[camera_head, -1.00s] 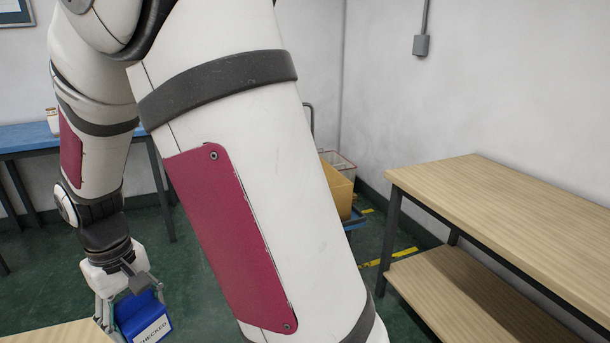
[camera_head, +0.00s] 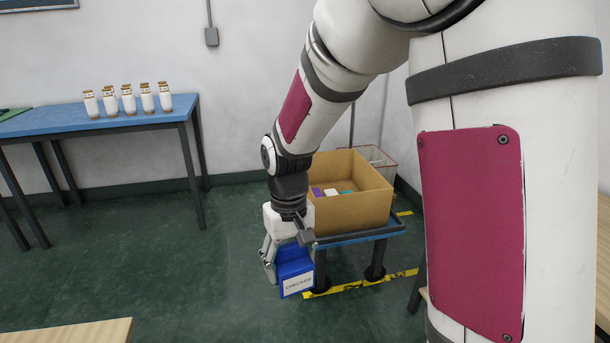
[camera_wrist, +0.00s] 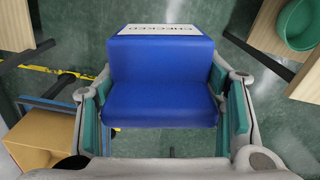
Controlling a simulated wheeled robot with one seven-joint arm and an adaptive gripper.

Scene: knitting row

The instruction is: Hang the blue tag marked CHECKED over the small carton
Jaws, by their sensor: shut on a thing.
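The blue tag (camera_head: 294,268) has a white label reading CHECKED and hangs below my gripper (camera_head: 283,262), above the floor. In the wrist view the blue tag (camera_wrist: 160,85) fills the space between the green-padded fingers of my gripper (camera_wrist: 164,105), which is shut on it. Its folded top faces the camera and the label is at the far side. A large open brown carton (camera_head: 350,205) stands behind and to the right of my gripper. I cannot make out a small carton for certain.
The carton stands on a low blue-topped stand (camera_head: 360,236) with a wire basket (camera_head: 375,158) behind. A blue table (camera_head: 60,121) with several white jars (camera_head: 128,101) is at the left. A wooden table edge (camera_head: 70,333) is at the lower left. Green floor between is clear.

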